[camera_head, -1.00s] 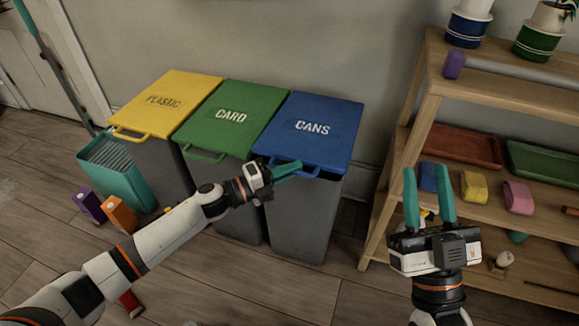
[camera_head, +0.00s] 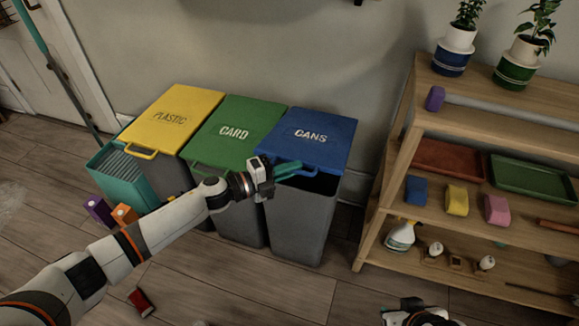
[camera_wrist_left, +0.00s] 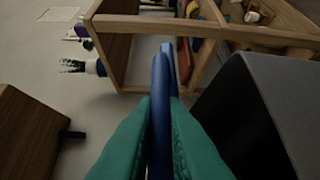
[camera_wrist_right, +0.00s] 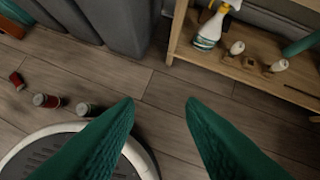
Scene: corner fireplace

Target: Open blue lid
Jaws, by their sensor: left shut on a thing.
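The blue lid (camera_head: 318,138) marked CANS tops the right-hand grey bin (camera_head: 302,225). Its front edge is slightly raised, with a dark gap below it. My left gripper (camera_head: 291,170) is shut on the lid's front handle; the blue handle (camera_wrist_left: 160,100) shows between its teal fingers in the left wrist view. The fingers hide part of the handle in the head view. My right gripper (camera_wrist_right: 160,103) is open and empty above the floor; only its base shows at the bottom of the head view.
The green CARD lid (camera_head: 236,132) and yellow PLASTIC lid (camera_head: 172,118) are down, left of the blue one. A wooden shelf (camera_head: 385,200) with pots, trays and a spray bottle (camera_head: 400,236) stands to the right. A red can (camera_head: 141,301) lies on the floor.

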